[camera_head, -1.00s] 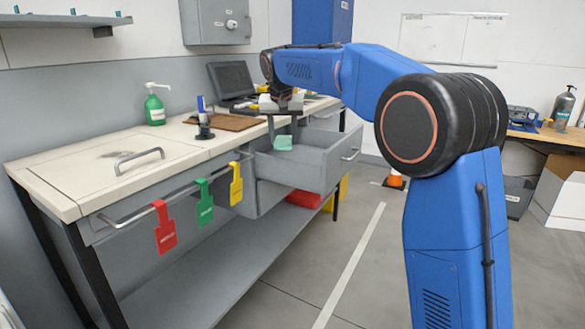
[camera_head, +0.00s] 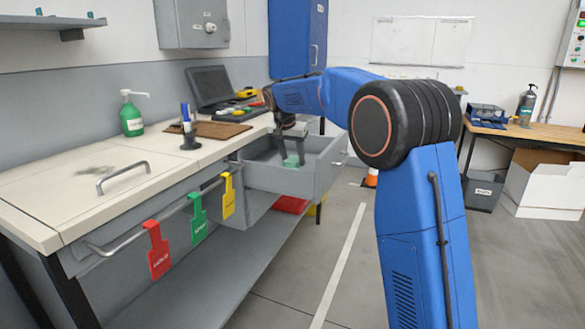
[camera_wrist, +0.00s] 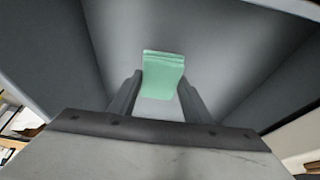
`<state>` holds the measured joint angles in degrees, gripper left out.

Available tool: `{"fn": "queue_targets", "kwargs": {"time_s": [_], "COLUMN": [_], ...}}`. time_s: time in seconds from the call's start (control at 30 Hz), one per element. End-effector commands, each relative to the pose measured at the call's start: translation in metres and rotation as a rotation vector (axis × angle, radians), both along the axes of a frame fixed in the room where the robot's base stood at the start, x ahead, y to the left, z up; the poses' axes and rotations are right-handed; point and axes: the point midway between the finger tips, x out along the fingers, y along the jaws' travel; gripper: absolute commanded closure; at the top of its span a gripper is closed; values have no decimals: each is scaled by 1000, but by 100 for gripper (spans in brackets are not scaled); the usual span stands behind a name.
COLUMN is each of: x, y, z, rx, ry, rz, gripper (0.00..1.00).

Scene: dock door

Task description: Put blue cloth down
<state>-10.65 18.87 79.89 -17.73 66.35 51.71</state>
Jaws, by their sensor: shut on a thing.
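The only cloth I see is mint green rather than blue. This green cloth (camera_head: 291,161) is inside the open grey drawer (camera_head: 283,181) under the bench top. My gripper (camera_head: 292,150) reaches down into the drawer from above and is shut on the cloth. In the wrist view the green cloth (camera_wrist: 163,75) shows between the two dark fingers of my gripper (camera_wrist: 160,98), with the grey drawer walls around it. I cannot tell whether the cloth touches the drawer floor.
The bench top (camera_head: 60,200) carries a green pump bottle (camera_head: 132,118), a marker in a stand (camera_head: 188,128), a brown board (camera_head: 220,130) and a laptop (camera_head: 212,88). Red, green and yellow tags hang on the front rail (camera_head: 160,215).

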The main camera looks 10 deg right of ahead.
Motion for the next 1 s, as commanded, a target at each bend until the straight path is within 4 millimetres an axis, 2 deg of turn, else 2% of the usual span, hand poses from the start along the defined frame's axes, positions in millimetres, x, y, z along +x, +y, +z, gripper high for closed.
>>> {"fn": "queue_targets", "kwargs": {"time_s": [0.3, 0.67, 0.7, 0.77, 1.0], "x": [0, 0, 0, 0, 0], "y": [0, 0, 0, 0, 0], "z": [-35, -39, -39, -39, -39], "rx": [0, 0, 0, 0, 0], "ry": [2, 1, 2, 1, 1], "rz": [1, 1, 1, 1, 1], "gripper": [80, 80, 53, 39, 37]}}
